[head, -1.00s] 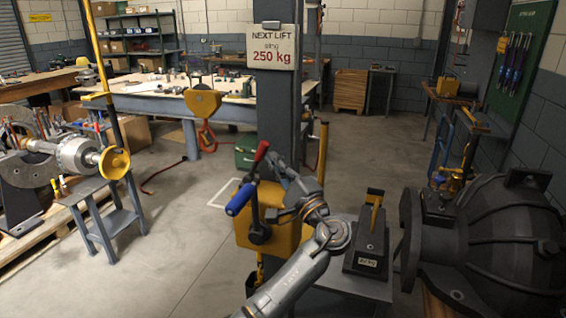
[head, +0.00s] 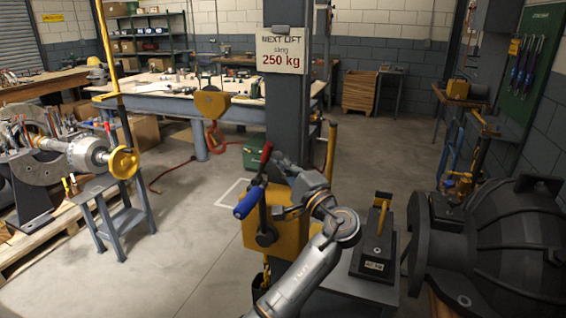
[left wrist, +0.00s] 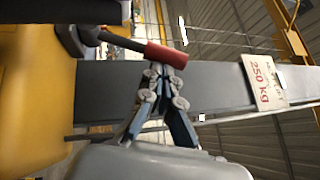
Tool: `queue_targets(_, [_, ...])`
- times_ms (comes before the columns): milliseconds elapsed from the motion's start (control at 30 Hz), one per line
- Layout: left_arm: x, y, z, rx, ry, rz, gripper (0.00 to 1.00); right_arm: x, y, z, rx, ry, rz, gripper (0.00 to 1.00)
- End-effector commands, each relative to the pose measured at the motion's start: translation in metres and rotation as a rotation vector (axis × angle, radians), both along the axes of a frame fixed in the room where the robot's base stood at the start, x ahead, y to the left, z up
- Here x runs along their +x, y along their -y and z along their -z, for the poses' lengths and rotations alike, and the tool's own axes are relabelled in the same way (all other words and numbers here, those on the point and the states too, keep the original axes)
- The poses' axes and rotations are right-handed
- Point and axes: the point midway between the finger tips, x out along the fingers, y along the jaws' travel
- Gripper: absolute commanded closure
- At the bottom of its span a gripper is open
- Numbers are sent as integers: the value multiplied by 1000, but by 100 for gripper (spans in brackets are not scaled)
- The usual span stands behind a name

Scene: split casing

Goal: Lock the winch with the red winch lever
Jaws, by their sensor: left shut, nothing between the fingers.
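The winch (head: 283,228) is a yellow housing on the dark steel post, with a crank that has a blue handle (head: 249,202). The winch lever has a red grip (head: 266,153) and stands up close to the post. In the left wrist view the red grip (left wrist: 166,57) ends a dark shaft coming from the upper left. My left gripper (head: 277,161) is shut and empty, just right of the red grip. Its fingertips (left wrist: 160,70) are right at the grip in the wrist view; I cannot tell whether they touch. My right gripper is not in view.
The post (head: 286,110) carries a 250 kg sign (head: 283,51). A yellow hook block (head: 211,103) hangs to the left. A black block with a yellow handle (head: 374,255) stands on a small table at the right, beside a large dark casing (head: 490,245). Open floor lies left of the post.

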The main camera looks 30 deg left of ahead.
Motion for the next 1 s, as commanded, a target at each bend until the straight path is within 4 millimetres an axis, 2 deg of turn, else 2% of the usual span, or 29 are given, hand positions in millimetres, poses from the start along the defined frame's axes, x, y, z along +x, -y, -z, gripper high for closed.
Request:
queue_targets(267, [-4, -15, -19, -196, 51, -2, 100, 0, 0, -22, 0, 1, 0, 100])
queue_targets(500, [-9, -34, -30, -410, 102, -3, 100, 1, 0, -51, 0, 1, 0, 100])
queue_targets(833, [-14, -57, -31, -641, 156, -3, 100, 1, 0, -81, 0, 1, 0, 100])
queue_targets(1000, [-16, -64, -29, -638, 154, -2, 100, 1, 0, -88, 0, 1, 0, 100])
